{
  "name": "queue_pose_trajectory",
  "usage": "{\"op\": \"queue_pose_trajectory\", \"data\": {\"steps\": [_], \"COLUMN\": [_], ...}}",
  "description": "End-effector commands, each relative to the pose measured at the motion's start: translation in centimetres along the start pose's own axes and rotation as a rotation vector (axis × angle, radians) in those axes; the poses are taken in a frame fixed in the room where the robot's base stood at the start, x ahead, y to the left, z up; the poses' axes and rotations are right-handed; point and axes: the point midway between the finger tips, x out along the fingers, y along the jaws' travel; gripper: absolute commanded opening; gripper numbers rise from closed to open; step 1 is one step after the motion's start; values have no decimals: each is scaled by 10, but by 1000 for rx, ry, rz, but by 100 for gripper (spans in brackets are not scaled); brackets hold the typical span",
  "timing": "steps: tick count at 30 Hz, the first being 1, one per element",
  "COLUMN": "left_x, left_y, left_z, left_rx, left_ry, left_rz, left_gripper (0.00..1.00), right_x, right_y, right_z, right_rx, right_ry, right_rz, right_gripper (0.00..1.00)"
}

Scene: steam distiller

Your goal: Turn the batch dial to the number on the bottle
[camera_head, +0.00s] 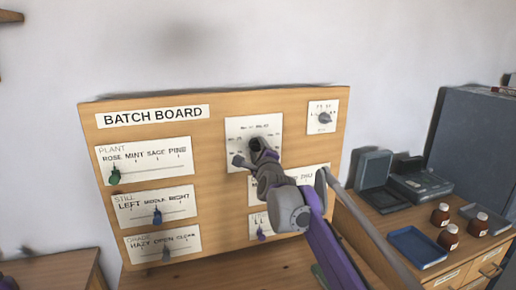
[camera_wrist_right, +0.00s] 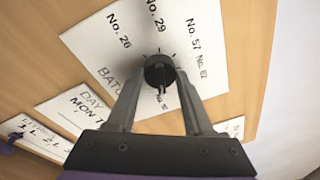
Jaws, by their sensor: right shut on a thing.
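The batch dial is a dark round knob that shows in the right wrist view (camera_wrist_right: 158,70), on a white card (camera_wrist_right: 185,20) with marks such as No. 26, No. 29, No. 57 and No. 62. My right gripper (camera_wrist_right: 161,84) has its two fingers on either side of the knob and is shut on it. The right gripper (camera_head: 254,158) covers part of the dial card (camera_head: 240,128) in the head view. Which mark the knob points to is unclear. Brown bottles (camera_head: 449,238) stand on the right-hand counter; no number on them is legible. My left gripper is not seen.
The wooden batch board (camera_head: 215,165) also carries plant, still and grade sliders on the left and a small dial (camera_head: 324,117) at upper right. A blue tray (camera_head: 417,247), a grey device (camera_head: 415,183) and a grey cabinet (camera_head: 475,145) are on the right.

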Motion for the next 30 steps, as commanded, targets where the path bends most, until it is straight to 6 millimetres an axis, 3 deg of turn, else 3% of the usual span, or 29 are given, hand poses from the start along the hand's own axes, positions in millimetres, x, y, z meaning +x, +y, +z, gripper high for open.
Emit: {"op": "queue_pose_trajectory", "data": {"steps": [30], "left_x": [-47], "left_y": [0], "left_z": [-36], "left_rx": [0], "left_ry": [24], "left_rz": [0], "left_gripper": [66], "right_x": [0], "right_y": [0], "right_z": [-2], "right_rx": [-918], "right_ry": [-67], "right_rz": [-102], "right_gripper": [0]}}
